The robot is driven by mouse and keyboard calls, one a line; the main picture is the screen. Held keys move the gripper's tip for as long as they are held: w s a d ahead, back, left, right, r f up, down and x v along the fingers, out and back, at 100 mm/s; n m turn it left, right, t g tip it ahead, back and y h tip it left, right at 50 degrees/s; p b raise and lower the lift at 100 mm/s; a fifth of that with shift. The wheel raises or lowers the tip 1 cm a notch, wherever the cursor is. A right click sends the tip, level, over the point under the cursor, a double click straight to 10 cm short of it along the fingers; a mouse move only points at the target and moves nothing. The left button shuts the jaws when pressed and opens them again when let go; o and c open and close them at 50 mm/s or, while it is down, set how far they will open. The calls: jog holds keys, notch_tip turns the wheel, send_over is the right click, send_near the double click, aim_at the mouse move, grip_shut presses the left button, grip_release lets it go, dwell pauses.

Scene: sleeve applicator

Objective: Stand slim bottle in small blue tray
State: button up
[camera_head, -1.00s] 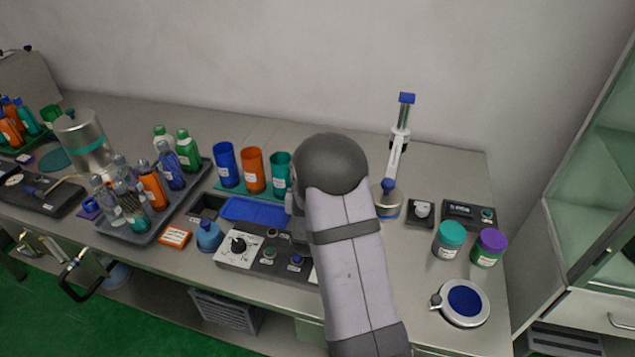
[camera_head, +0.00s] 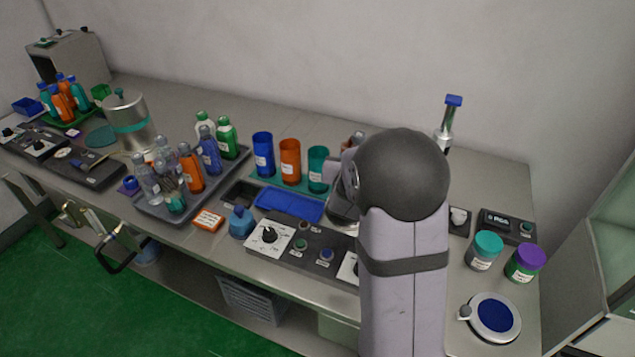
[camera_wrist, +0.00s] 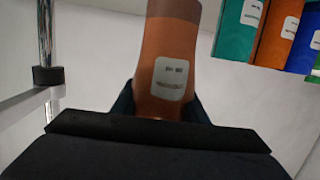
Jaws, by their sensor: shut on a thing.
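In the wrist view my gripper (camera_wrist: 165,108) is shut on an orange slim bottle (camera_wrist: 172,48) with a pale label and a darker brownish end. In the head view my arm hides the gripper and most of the bottle; a small brownish piece, perhaps its top, shows beside the arm (camera_head: 358,137). A flat blue tray (camera_head: 290,206) lies on the bench in front of the coloured cups, left of my arm. A smaller blue tray (camera_head: 27,106) stands at the far left end of the bench.
Blue, orange and teal cups (camera_head: 290,162) stand behind the flat blue tray. A grey tray (camera_head: 165,213) of several bottles is to the left. A control panel (camera_head: 285,249) lies in front, and a tall stand (camera_head: 446,125) rises behind my arm.

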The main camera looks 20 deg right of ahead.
jog(key=w+a+r+n+t+y+b, duration=0.3)
jog(key=w+a+n+y+b, duration=0.15)
jog(key=w+a+y, duration=0.2)
jog(key=a+f+n+y+p, duration=0.1)
jog(key=a+n+y, duration=0.3)
jog(key=a, duration=0.4)
jog(key=shift+a+f+n+g+y, duration=0.35)
jog(key=shift+f+y, duration=0.25)
jog(key=shift+y, duration=0.15)
jog(key=shift+d+f, duration=0.1)
jog(key=shift+f, duration=4.9)
